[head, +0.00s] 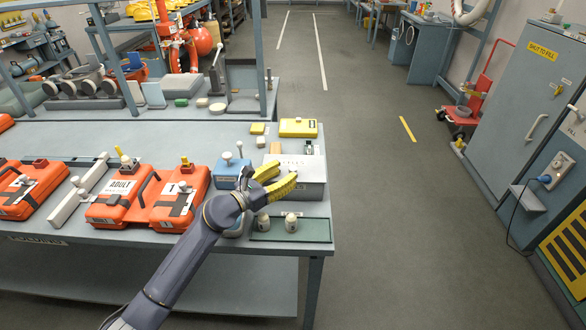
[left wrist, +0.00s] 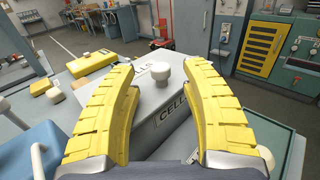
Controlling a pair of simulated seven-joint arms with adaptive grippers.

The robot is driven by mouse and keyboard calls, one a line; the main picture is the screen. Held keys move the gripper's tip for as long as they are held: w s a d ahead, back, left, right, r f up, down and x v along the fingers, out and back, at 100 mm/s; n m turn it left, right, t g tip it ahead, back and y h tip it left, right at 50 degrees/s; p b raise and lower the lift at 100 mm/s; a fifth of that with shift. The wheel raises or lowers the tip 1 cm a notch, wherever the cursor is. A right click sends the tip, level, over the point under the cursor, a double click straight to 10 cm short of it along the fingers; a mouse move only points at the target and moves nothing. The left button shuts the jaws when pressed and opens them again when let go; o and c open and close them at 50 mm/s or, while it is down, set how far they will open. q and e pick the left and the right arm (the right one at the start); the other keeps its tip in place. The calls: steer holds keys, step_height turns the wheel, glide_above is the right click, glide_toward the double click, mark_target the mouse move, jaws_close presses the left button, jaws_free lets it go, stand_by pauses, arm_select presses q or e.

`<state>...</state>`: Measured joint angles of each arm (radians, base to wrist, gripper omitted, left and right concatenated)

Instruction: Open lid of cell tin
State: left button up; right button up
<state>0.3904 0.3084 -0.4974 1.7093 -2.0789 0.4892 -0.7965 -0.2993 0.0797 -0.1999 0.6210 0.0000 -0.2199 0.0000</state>
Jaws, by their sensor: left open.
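The cell tin (head: 312,188) is a pale grey box near the right end of the bench. Its lid (left wrist: 150,98) looks shut, with a white round knob (left wrist: 176,72) on top. A dark-edged label reading "CELL" shows in the left wrist view, partly covered by a finger. My left gripper (head: 287,170) has yellow fingers and is open over the tin. In the left wrist view the fingers (left wrist: 158,70) spread on both sides of the lid, with the knob between and beyond them. I cannot tell whether they touch the tin. My right gripper is not in view.
A blue box (head: 232,172) stands left of the tin. A green tray (head: 310,231) with white-capped bottles lies in front. A yellow case (head: 298,127) is behind it. Orange cases (head: 178,197) fill the left side. The bench's right edge is close by the tin.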

mark_target(290, 170)
arm_select(q)
steer(key=shift+x, duration=2)
steer(key=shift+c, duration=0.3)
jaws_close()
